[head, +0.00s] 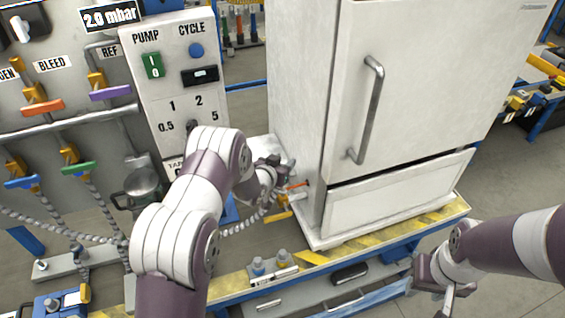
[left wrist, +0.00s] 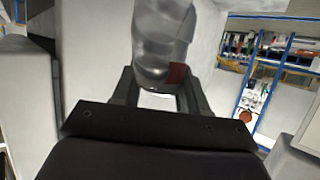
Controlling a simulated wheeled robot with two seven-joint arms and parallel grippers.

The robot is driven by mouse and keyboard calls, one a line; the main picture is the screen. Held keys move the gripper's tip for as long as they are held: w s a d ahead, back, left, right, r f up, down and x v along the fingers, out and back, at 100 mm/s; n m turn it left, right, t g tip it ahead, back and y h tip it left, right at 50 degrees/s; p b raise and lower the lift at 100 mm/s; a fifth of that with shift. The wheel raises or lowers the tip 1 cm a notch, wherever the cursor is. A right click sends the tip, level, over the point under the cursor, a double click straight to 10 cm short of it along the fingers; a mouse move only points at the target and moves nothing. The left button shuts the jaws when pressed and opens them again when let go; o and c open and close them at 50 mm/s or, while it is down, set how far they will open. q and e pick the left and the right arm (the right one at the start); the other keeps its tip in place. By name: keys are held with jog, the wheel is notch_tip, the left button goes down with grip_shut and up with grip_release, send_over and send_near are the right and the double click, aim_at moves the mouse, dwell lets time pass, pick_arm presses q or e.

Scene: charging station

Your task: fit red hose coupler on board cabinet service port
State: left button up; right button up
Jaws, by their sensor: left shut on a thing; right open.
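The white board cabinet (head: 295,90) stands on the bench with its door shut. My left gripper (head: 276,180) is beside the lower left side wall of the cabinet. In the left wrist view my left gripper (left wrist: 156,95) is shut on a grey, shiny hose-like piece (left wrist: 160,40) with a red patch (left wrist: 177,73), seemingly the red hose coupler. A thin red-orange part (head: 297,185) shows between gripper and cabinet wall. I cannot tell whether the coupler touches the service port, which is not clearly visible. My right gripper (head: 438,285) is open and empty at the bench's front right.
A pump panel (head: 175,85) with valves and several hoses stands at the left. A yellow-handled fitting (head: 280,216) lies close below the left gripper. Open floor (head: 510,185) lies to the right.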

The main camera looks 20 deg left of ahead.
pick_arm(q)
jog(key=shift+b, duration=0.35)
dwell(0.4)
jog(key=shift+f+b, duration=2.3)
jog(key=shift+f, duration=0.35)
jog(key=o, duration=1.3)
jog(key=shift+c, duration=0.2)
jog(key=shift+s+r, duration=0.1)
jog(key=v, duration=1.2)
jog(key=shift+s+b, duration=0.25)
jog(key=shift+b, duration=0.1)
jog(key=shift+r, duration=0.1)
